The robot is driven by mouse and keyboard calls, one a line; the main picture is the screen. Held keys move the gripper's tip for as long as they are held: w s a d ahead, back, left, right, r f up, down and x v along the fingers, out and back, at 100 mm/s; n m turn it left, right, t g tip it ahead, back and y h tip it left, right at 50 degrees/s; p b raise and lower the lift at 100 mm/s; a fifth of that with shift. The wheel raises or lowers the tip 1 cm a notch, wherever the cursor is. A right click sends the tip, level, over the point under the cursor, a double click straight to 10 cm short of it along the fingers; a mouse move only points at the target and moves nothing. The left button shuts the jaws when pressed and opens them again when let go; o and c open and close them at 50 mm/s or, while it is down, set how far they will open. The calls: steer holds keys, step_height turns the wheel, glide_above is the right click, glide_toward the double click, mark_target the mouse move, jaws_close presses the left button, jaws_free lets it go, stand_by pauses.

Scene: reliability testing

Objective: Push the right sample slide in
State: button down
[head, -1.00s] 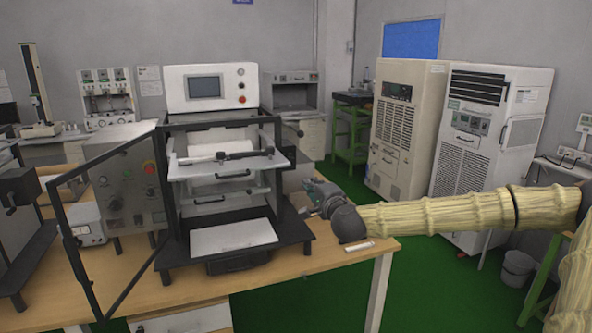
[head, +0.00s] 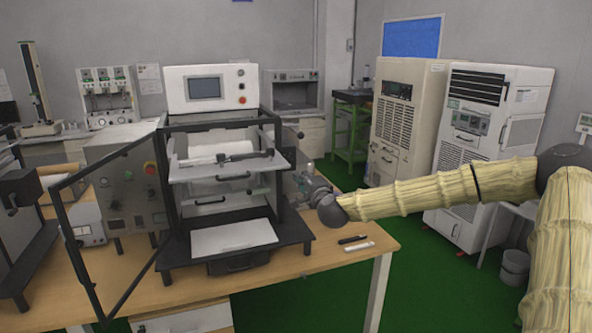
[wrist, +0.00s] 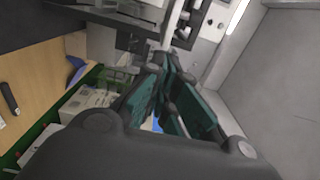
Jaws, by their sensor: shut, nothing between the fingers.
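The test machine has a black frame (head: 275,150) with its door swung open to the left. A white upper slide (head: 190,172) with a dark bar on top sticks out at the front. Handled drawer fronts sit below it, and a white plate (head: 235,236) lies low at the front. I cannot tell which part is the right sample slide. My gripper (head: 298,184) is beside the machine's right side, apart from the upper slide. In the wrist view my gripper (wrist: 165,70) shows teal finger pads close together, shut and empty, with the dark frame beyond.
A black pen-like object (head: 352,239) and a white one (head: 360,247) lie on the wooden table (head: 325,262) near its right edge. The open door frame (head: 106,225) stands left of the machine. Two tall cabinets stand behind my arm.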

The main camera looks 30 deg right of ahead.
steer(key=p+x, duration=0.2)
steer(key=x, duration=0.4)
steer(key=shift+w, duration=0.15)
steer(key=shift+d, duration=0.1)
stand_by(0.4)
